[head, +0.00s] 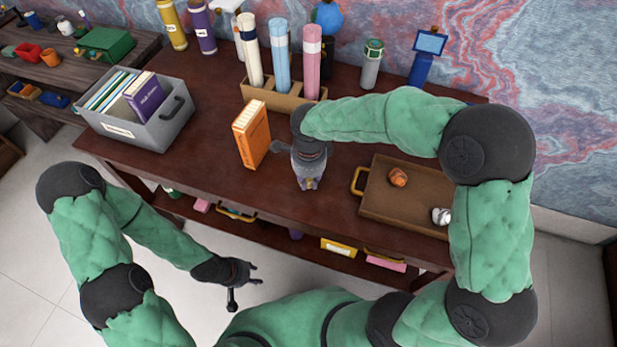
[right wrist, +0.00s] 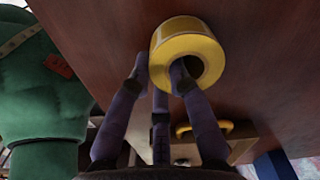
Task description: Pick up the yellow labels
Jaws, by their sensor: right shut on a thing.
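In the head view my right gripper (head: 308,180) points down over the desk, right of the orange book, and mostly hides the roll. I cannot tell whether the roll touches the desk. My left gripper (head: 248,278) is open and empty, off the desk's front edge.
An orange book (head: 251,134) stands left of my right gripper. A brown tray (head: 410,205) with two small items lies to the right. A grey file box (head: 165,130) stands at the left, and a holder with tall rolls (head: 255,97) behind. The desk's front middle is clear.

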